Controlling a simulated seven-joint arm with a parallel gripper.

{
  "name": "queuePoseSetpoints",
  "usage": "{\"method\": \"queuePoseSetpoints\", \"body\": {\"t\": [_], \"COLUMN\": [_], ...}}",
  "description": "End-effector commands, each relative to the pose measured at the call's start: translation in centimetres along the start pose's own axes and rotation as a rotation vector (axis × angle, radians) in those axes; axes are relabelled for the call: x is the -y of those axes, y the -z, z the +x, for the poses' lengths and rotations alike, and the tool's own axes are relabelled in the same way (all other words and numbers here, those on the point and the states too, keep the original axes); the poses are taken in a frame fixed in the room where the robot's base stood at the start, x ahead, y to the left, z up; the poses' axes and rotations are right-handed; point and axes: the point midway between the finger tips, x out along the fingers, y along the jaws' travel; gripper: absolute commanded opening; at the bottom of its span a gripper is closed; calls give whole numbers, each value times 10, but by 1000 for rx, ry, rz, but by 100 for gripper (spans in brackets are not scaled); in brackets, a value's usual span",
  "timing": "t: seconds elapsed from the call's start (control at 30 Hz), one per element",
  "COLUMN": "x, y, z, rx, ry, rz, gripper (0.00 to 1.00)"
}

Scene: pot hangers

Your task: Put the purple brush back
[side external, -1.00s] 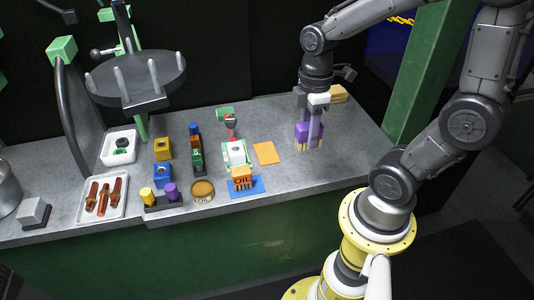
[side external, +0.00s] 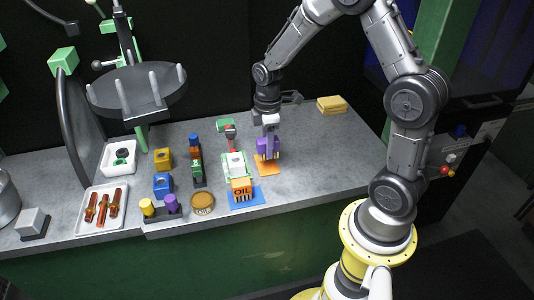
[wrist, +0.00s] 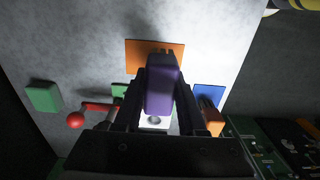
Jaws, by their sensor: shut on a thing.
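The purple brush (side external: 263,146) is upright between the fingers of my gripper (side external: 270,148), bristles down. My gripper is shut on it. The brush is at the flat orange mat (side external: 267,168), covering part of it; whether the bristles touch it I cannot tell. In the wrist view the purple brush (wrist: 161,88) is between the two dark fingers, and the orange mat (wrist: 140,58) shows just beyond it.
A yellow sponge (side external: 332,105) lies back right. The bench right of the mat is clear.

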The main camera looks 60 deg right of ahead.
Motion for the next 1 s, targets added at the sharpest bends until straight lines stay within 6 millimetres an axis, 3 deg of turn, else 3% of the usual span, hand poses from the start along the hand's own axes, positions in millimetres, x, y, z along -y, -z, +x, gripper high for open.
{"method": "queuePoseSetpoints", "body": {"t": [0.27,0.67,0.7,0.87,1.0], "x": [-2,-2,-2,-2,-2], "y": [1,1,1,1,1], "z": [33,37,38,37,37], "rx": [1,1,1,1,1], "ry": [3,2,2,1,1], "rz": [0,0,0,0,0], "gripper": [0,0,41,70,70]}}
